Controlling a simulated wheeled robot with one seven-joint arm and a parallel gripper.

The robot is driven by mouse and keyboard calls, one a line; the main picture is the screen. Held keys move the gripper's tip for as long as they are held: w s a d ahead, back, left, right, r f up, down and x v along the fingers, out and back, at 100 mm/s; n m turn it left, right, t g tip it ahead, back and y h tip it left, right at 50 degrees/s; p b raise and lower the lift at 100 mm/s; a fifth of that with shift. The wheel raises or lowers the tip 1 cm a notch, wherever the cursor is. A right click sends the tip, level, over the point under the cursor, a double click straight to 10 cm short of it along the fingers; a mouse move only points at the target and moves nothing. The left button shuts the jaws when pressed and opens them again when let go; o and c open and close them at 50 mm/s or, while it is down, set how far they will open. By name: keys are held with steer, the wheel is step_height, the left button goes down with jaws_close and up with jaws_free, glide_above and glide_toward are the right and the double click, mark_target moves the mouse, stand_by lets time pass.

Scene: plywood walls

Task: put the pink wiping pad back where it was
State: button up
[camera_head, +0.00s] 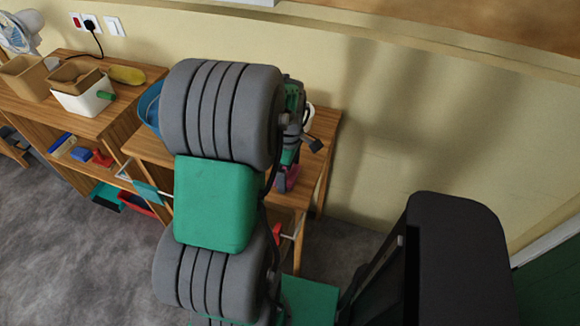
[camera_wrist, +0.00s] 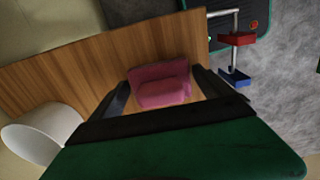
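The pink wiping pad (camera_wrist: 162,86) lies between the two fingertips of my gripper (camera_wrist: 162,76) in the wrist view, over a wooden top. Its sides come close to both tips, which are well apart. I cannot tell whether the fingers press on the pad, or whether it rests on the wood. In the head view a pink patch of the pad (camera_head: 287,179) shows just below my gripper, at the right part of the wooden table (camera_head: 325,130). My own arm hides most of the table there.
A white round container (camera_wrist: 40,136) stands on the wooden top in the wrist view. A blue tub (camera_head: 149,107) sits behind my arm. A shelf unit (camera_head: 120,122) at left carries a white box (camera_head: 84,102) and a yellow object (camera_head: 127,75). The wall is close behind.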

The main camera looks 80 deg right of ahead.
steer(key=shift+o, duration=0.8)
steer(key=shift+r, duration=0.1)
step_height(320, 180, up, 12)
steer(key=shift+w+a+r+b, duration=0.1)
steer(key=shift+b, duration=0.2)
steer(key=w+a+r+t+h, duration=0.1)
steer(key=w+a, duration=0.7)
steer(key=w, duration=0.3)
steer(key=w+a+r, duration=0.1)
steer(key=w+a, duration=0.7)
steer(key=w, duration=0.3)
steer(key=w+a+t, duration=0.1)
steer(key=w+a, duration=0.1)
steer(key=a, duration=1)
steer(key=w+a+f+n+t+y, duration=0.1)
steer(key=w+a, duration=0.1)
steer(key=a, duration=1)
steer(key=shift+f, duration=0.3)
